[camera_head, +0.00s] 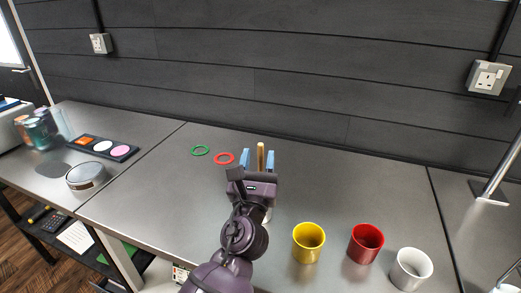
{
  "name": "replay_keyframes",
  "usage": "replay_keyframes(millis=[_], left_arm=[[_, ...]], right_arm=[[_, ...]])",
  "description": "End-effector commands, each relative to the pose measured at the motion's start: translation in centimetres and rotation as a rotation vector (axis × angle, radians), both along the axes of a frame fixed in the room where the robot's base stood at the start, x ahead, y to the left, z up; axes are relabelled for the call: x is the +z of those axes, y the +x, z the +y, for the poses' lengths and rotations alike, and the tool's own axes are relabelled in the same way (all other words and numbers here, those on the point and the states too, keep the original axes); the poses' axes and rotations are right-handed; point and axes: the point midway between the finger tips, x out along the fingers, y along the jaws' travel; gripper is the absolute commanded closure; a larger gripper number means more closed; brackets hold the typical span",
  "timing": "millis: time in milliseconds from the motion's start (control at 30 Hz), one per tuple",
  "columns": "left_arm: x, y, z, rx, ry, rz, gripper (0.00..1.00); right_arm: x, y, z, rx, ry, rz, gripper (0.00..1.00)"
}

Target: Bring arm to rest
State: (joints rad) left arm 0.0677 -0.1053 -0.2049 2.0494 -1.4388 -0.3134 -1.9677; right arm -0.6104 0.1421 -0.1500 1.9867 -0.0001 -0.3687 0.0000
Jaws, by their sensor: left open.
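My left arm reaches up over the table from the bottom centre. Its gripper (258,160) is open, with its two blue fingers spread apart and pointing toward the wall. A tan upright peg (261,157) shows between the fingers. Its lower part is hidden by the gripper body, and I cannot tell whether it is between the fingers or beyond them. My right gripper is not in view.
A red ring (224,158) and a green ring (200,150) lie flat left of the gripper. A yellow cup (308,243), a red cup (366,243) and a white mug (411,269) stand right of the arm. A tray with coloured discs (104,147) is at left.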

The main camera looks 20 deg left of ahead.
Motion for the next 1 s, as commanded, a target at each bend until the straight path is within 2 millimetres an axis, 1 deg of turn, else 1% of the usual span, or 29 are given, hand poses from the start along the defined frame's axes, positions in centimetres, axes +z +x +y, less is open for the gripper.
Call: replay_keyframes(millis=[33, 200, 300, 400, 500, 600, 1000], left_arm=[[-0.9, -0.9, -0.1, 0.000, 0.000, 0.006, 0.57], [-2.1, -3.6, -0.6, 0.000, 0.000, 0.005, 0.57], [-2.6, -4.9, -0.8, 0.001, 0.001, 0.004, 0.57], [-2.9, -5.8, -0.9, -0.001, 0.000, 0.003, 0.57], [-3.0, -6.3, -1.0, 0.000, 0.002, 0.002, 0.57], [-3.0, -6.5, -1.1, -0.001, 0.001, 0.001, 0.57], [-2.9, -6.5, -1.1, 0.000, 0.001, 0.000, 0.57]], right_arm=[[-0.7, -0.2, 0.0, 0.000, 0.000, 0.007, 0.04], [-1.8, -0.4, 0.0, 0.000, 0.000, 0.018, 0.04], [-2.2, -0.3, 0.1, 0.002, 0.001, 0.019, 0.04], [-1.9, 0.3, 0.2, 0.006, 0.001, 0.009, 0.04], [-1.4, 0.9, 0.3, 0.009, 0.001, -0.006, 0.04], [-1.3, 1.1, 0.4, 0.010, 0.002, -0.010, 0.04], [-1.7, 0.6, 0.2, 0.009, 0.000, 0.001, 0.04]])
